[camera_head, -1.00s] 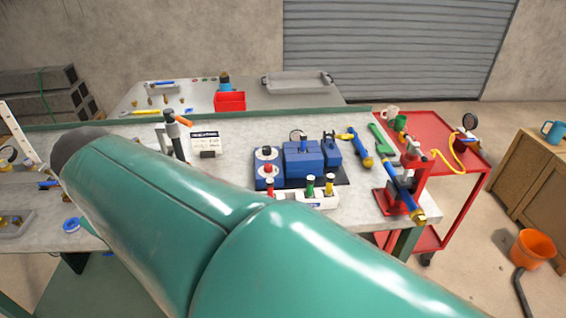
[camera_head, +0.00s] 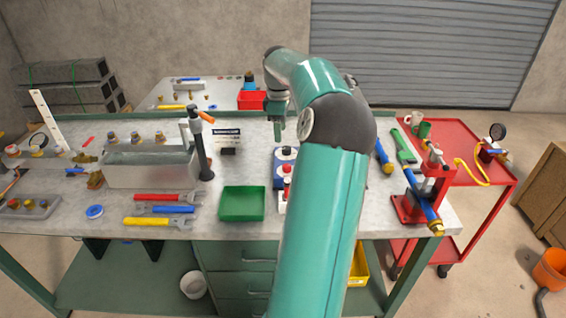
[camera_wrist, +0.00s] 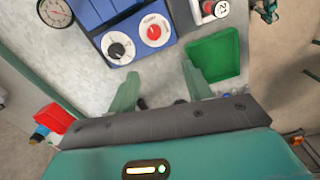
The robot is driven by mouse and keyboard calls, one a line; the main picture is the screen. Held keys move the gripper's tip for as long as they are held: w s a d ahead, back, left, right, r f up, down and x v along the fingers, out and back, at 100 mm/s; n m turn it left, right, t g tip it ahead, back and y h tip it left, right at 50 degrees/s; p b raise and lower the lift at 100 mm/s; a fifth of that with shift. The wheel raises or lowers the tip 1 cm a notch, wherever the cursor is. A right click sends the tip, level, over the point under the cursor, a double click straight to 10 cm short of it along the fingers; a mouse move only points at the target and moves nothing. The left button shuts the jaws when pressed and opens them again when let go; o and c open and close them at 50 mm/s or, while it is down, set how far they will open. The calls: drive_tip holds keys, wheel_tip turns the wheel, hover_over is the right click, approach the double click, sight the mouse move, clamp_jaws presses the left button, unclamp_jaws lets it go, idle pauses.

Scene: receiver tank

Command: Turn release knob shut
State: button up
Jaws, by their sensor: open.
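A blue unit (camera_wrist: 130,35) shows at the top of the wrist view, with a black knob (camera_wrist: 116,50) and a red knob (camera_wrist: 154,31) on round white dials. Their labels are too small to read, so I cannot tell which is the release knob. My gripper (camera_wrist: 160,88) is open and empty, its green fingers spread below the two knobs and apart from them. In the head view my gripper (camera_head: 279,125) hangs over the back of the bench.
A green tray (camera_head: 242,216) lies on the bench, left of my arm. Coloured wrenches (camera_head: 160,209), a metal trough (camera_head: 150,172) and a black post with an orange handle (camera_head: 203,150) stand or lie further left. A red stand (camera_head: 408,208) holds a blue cylinder at right.

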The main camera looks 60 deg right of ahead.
sight(287, 166)
drive_tip(key=f, duration=0.4)
drive_tip(key=s+d+f, duration=0.1)
drive_tip(key=f, duration=0.4)
drive_tip(key=d+f, duration=0.1)
drive_tip(key=f, duration=0.4)
drive_tip(key=shift+s+f, duration=0.1)
drive_tip(key=shift+s, duration=0.1)
drive_tip(key=shift+c, duration=0.4)
drive_tip(key=c, duration=0.9)
